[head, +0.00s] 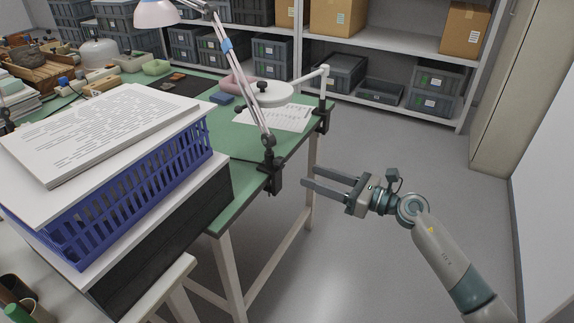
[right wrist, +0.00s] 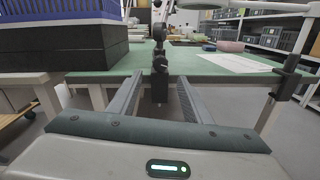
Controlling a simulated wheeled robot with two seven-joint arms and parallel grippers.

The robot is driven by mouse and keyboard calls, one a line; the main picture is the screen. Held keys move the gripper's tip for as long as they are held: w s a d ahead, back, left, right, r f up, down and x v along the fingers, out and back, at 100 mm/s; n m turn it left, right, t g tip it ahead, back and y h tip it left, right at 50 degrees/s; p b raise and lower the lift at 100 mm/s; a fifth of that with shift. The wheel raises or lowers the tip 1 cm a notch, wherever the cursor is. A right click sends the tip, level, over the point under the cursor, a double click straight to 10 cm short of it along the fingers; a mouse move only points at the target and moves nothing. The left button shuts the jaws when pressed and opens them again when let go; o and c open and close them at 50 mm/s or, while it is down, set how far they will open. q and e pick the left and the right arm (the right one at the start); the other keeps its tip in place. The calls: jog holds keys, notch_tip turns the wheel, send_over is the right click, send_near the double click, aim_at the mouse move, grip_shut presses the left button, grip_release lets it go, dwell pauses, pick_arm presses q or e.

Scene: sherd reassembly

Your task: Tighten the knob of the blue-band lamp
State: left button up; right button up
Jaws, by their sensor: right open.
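The blue-band lamp (head: 226,46) is clamped to the front right edge of the green table. Its thin arm rises up and left to a pale shade (head: 156,13). Its black clamp (head: 275,180) grips the table edge, with a dark joint and knob (head: 268,142) just above. In the right wrist view, a round black knob (right wrist: 160,64) shows straight ahead, in line with the gap between my fingers. My right gripper (head: 310,176) is open and empty, off the table edge, right of the clamp and apart from it. My left gripper is out of view.
A second white lamp (head: 324,82) is clamped farther along the green table (head: 222,188). A blue crate (head: 130,195) with papers (head: 90,125) stands at the left on a dark box (head: 170,245). Floor around my right arm is clear; shelves stand behind.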

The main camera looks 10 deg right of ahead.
aim_at(283, 165)
jog(key=x, duration=0.8)
jog(key=shift+w+a, duration=0.35)
jog(key=shift+a, duration=0.15)
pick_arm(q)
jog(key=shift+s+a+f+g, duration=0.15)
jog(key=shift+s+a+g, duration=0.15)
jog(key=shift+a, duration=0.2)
pick_arm(e)
jog(key=shift+w, duration=0.1)
jog(key=c, duration=1.1)
jog(key=shift+o, duration=0.2)
jog(key=shift+r+p, duration=0.15)
jog(key=shift+p, duration=0.45)
jog(key=shift+m+p, duration=0.35)
jog(key=shift+m, duration=0.05)
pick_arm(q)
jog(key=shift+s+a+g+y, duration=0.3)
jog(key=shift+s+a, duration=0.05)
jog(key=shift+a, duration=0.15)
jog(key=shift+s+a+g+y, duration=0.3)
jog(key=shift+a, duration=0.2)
pick_arm(e)
jog(key=shift+m, duration=0.3)
